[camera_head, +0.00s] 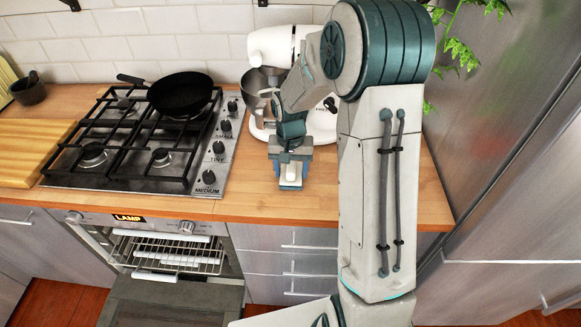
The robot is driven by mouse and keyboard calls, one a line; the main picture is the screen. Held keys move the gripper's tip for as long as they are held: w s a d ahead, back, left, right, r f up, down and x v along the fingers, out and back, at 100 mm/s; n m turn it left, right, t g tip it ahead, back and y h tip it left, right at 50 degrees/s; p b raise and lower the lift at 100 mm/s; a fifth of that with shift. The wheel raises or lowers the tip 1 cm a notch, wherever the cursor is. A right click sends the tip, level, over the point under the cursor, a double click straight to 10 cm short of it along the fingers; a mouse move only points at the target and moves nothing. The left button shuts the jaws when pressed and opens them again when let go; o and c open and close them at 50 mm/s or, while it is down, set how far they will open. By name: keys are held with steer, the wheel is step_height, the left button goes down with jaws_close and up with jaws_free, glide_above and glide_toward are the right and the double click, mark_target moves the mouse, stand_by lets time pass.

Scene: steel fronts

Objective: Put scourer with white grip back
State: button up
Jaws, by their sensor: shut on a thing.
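My gripper (290,182) is over the wooden counter, just right of the stove's knobs and in front of the stand mixer. It points down and is shut on a small item with white and blue showing between and below the fingers, which I take to be the scourer with white grip (290,175). The fingers hide most of it. I cannot tell whether it touches the counter.
A gas hob (145,140) with a black pan (182,95) is at left. A white stand mixer (272,45) with a steel bowl stands behind my gripper. The oven door (165,302) is open below.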

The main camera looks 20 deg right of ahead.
steer(key=shift+f, duration=0.15)
steer(key=o, duration=0.9)
steer(key=shift+o, duration=0.2)
